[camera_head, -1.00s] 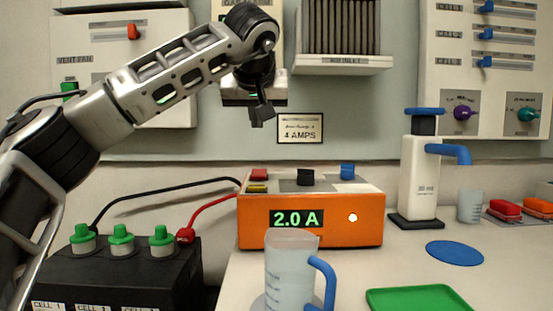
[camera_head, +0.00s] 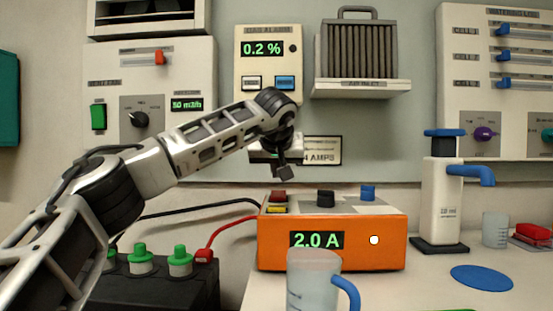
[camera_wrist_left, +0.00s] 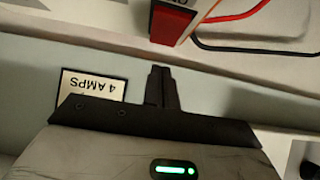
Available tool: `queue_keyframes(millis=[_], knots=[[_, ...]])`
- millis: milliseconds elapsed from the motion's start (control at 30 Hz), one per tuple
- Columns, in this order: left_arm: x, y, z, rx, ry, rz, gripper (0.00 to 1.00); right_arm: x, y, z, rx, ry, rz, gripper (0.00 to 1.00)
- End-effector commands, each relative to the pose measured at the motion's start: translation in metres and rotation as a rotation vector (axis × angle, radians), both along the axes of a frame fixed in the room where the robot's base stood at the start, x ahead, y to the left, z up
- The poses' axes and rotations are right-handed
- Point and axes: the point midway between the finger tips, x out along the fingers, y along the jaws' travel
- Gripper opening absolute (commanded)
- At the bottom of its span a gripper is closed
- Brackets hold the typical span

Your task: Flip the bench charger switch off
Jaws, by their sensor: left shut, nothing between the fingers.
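The orange bench charger (camera_head: 333,258) stands on the bench, its display reading 2.0 A beside a lit white lamp. On its top are a red switch-like part (camera_head: 279,196) with a yellow part (camera_head: 276,209) in front, a black knob (camera_head: 326,198) and a blue part (camera_head: 368,192). My left gripper (camera_head: 284,173) is shut and empty, pointing down just above the red part, apparently apart from it. My right gripper is not in view.
A measuring jug (camera_head: 313,280) stands before the charger. Red and black cables run left to the battery (camera_head: 160,292) with green caps. A pump bottle (camera_head: 440,205) and blue disc (camera_head: 481,278) are on the right. The 4 AMPS sign (camera_head: 325,151) and alarm panel (camera_head: 268,80) are behind.

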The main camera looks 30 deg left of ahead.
Motion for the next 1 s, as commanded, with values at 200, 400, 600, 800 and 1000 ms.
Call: queue_keyframes(millis=[200, 400, 600, 800, 1000], knots=[[0.002, 0.001, -0.028, 0.001, 0.0, -0.001, 0.0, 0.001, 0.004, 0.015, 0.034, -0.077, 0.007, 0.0], [0.002, 0.002, -0.031, 0.001, 0.0, -0.001, 0.0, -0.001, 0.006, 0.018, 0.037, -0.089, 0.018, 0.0], [0.002, 0.001, -0.03, 0.0, 0.0, 0.0, 0.0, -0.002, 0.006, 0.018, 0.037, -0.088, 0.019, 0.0], [0.003, 0.002, -0.026, -0.015, 0.027, -0.001, 0.0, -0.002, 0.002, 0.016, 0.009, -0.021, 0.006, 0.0], [0.004, 0.002, -0.034, -0.025, 0.043, -0.002, 0.0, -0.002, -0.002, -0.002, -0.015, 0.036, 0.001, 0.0]])
